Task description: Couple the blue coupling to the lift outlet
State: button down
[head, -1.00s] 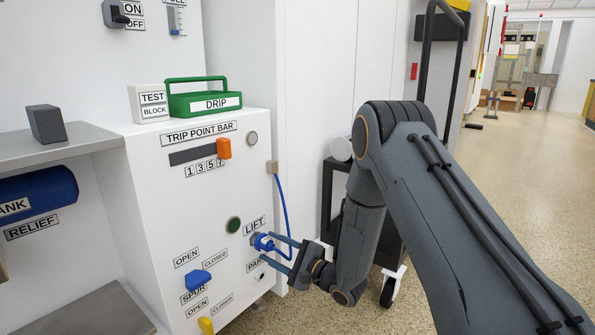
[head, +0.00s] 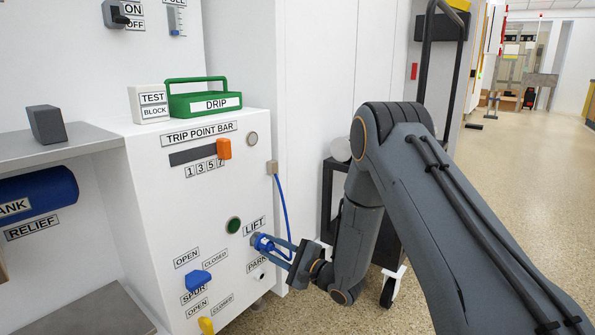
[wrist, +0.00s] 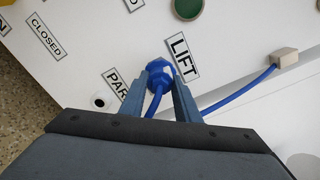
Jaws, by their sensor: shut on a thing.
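The blue coupling (head: 263,243) is at the panel front just below the LIFT label (head: 254,226). It also shows in the wrist view (wrist: 160,76), between the fingertips. My gripper (head: 272,245) is shut on it, its fingers on either side. The lift outlet is hidden behind the coupling, so I cannot tell how far the coupling is seated. A blue hose (head: 283,205) runs from the coupling to a beige block (head: 272,167) on the panel's side. The park port (wrist: 100,101) is a dark hole in a white ring and is empty.
A green round button (head: 234,225) is left of the LIFT label. A blue handle (head: 199,281) and a yellow handle (head: 206,325) are lower left. An orange slider (head: 224,149) is above. A dark cart (head: 328,200) stands right of the cabinet.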

jog(key=shift+w+a, duration=0.15)
jog(key=shift+w, duration=0.05)
dwell(0.7)
jog(key=shift+m+p, duration=1.25)
jog(key=shift+m, duration=0.35)
jog(key=shift+m+p, duration=0.65)
jog(key=shift+m, duration=0.75)
jog(key=c, duration=1.3)
grip_release()
jog(key=shift+o, duration=0.2)
jog(key=shift+s, duration=0.1)
jog(key=p+v, duration=0.4)
jog(key=v, duration=0.5)
